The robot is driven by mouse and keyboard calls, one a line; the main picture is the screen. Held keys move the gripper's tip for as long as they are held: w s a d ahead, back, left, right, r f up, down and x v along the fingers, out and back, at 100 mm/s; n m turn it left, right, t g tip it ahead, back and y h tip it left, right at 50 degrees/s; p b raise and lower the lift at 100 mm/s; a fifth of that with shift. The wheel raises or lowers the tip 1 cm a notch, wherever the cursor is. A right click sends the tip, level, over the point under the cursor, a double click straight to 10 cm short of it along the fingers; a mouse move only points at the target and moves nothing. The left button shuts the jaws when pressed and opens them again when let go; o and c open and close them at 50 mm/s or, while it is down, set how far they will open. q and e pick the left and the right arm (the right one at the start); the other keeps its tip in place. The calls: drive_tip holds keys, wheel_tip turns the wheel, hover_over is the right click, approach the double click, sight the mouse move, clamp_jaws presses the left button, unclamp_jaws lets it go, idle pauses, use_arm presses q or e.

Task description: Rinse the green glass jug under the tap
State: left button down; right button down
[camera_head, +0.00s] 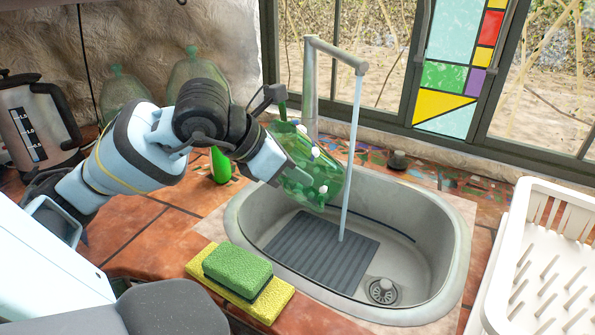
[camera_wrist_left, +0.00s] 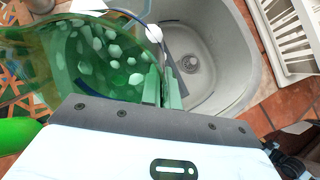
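The green glass jug (camera_head: 318,180) is tilted over the back left of the sink (camera_head: 455,262). My left gripper (camera_head: 283,168) reaches it from the left and appears shut on it; the exact grip is partly hidden. In the left wrist view the jug (camera_wrist_left: 85,60) fills the upper left, with pale spots on its glass, and the narrow gap between the fingers (camera_wrist_left: 163,88) is at its right edge. The grey tap (camera_head: 311,85) is running. Its water stream (camera_head: 351,150) falls close to the jug's right side and reaches the sink floor. My right gripper is not in view.
A ribbed grey mat (camera_head: 318,250) and a drain (camera_head: 385,290) are in the sink. Green and yellow sponges (camera_head: 238,268) lie at its front left. A white dish rack (camera_head: 545,265) stands right. A kettle (camera_head: 35,125), green bottle (camera_head: 221,165) and glass vessels (camera_head: 122,90) stand left.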

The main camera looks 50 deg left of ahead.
sight(339, 183)
use_arm(q)
drive_tip(key=shift+r, duration=0.1)
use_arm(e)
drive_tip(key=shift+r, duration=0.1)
